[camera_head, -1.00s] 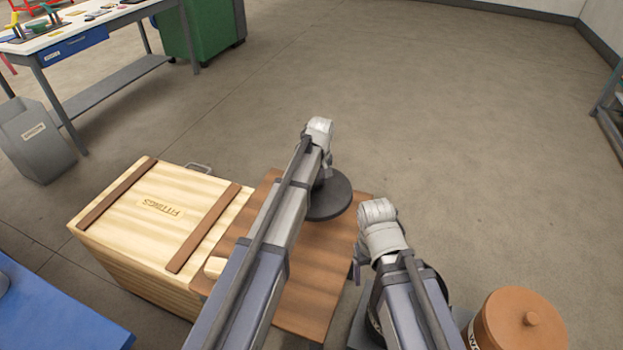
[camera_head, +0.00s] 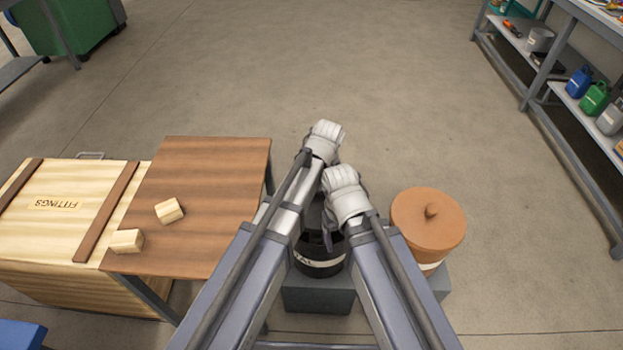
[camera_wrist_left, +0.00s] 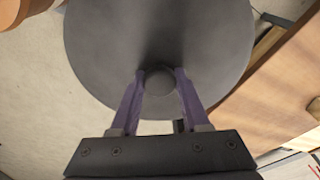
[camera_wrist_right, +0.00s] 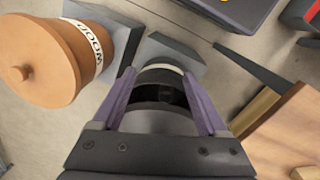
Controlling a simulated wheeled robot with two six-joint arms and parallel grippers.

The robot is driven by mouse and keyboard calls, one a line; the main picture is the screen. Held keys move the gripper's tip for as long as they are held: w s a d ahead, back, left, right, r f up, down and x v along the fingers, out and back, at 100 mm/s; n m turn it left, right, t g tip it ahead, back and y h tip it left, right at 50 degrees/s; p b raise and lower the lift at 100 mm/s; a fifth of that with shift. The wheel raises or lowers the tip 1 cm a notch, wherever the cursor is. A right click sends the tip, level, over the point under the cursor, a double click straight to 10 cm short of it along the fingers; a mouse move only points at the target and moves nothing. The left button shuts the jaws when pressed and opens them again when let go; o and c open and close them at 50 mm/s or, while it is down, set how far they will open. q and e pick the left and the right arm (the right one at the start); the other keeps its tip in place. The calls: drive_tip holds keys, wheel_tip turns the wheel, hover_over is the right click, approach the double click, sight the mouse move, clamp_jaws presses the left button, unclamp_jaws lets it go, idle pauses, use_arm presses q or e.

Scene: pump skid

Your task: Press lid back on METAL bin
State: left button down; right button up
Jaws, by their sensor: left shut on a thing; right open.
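The METAL bin (camera_head: 320,262) is a dark round bin with a white label, partly hidden between my two arms in the head view. My left gripper (camera_wrist_left: 158,78) is shut on the round knob of the dark grey lid (camera_wrist_left: 100,50). In the head view the lid is mostly hidden behind my arms, in the bin's area. I cannot tell whether it touches the bin's rim. My right gripper (camera_wrist_right: 160,75) is open, its fingers apart, close over the METAL bin, which also shows in the right wrist view (camera_wrist_right: 160,67).
The WOOD bin (camera_head: 425,235), orange-brown with its lid on, stands close right. The METAL bin is on a grey block (camera_head: 318,297). A brown table (camera_head: 200,200) with two wooden blocks and a FITTINGS crate (camera_head: 60,240) are left. Open floor lies ahead.

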sight(323, 199)
use_arm(q)
drive_tip(key=shift+s+d+f, duration=0.1)
drive_tip(key=shift+s+d, duration=0.2)
drive_tip(key=shift+d, duration=0.2)
drive_tip(key=shift+f, duration=0.1)
wheel_tip(323, 199, down, 6)
drive_tip(key=b, duration=0.6)
drive_tip(key=shift+f, duration=0.1)
drive_tip(key=shift+f+b, duration=0.15)
drive_tip(key=shift+b, duration=0.25)
idle(1.3)
drive_tip(key=shift+c, duration=1.5)
unclamp_jaws()
drive_tip(key=shift+o, duration=0.3)
